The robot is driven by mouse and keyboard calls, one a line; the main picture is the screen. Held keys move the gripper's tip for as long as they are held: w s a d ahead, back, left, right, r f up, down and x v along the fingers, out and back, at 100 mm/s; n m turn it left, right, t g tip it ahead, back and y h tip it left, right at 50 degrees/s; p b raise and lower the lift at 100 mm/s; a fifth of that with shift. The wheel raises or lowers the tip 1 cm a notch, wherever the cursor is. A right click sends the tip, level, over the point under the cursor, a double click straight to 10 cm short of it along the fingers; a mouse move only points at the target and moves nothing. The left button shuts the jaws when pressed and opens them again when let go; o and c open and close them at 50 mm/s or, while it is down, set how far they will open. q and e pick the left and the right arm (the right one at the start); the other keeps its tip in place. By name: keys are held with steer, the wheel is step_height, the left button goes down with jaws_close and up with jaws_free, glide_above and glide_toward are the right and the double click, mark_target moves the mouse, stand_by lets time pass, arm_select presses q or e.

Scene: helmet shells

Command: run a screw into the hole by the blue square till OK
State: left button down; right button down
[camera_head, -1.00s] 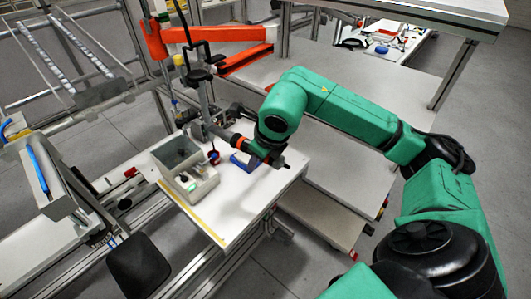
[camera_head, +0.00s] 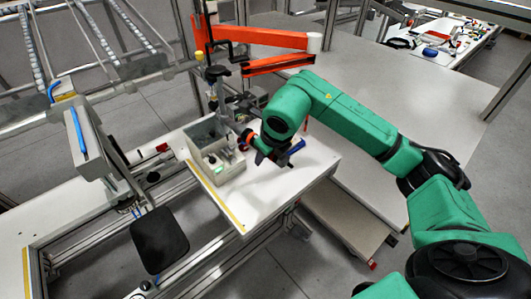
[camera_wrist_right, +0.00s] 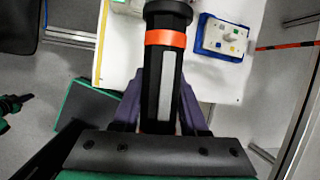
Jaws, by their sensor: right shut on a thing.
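My right gripper (camera_wrist_right: 160,112) is shut on a black power screwdriver (camera_wrist_right: 165,70) with an orange ring and a grey strip. The screwdriver's tip lies outside the wrist view, and I cannot see whether a screw is on it. In the wrist view a pale plate (camera_wrist_right: 222,38) with small coloured squares sits in a blue holder (camera_wrist_right: 203,46), right of the screwdriver and apart from it. The blue holder shows in the head view (camera_head: 297,146), partly behind my right wrist. The screw hole is too small to make out. My left gripper is not in view.
A grey box (camera_head: 207,133) with compartments stands left of my right gripper on the white table (camera_head: 262,200). An orange jointed arm (camera_head: 262,36) and a post stand behind it. The table's front is clear. A black seat (camera_head: 160,240) is at lower left.

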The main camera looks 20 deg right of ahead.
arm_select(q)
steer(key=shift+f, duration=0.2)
arm_select(e)
steer(key=shift+f, duration=0.3)
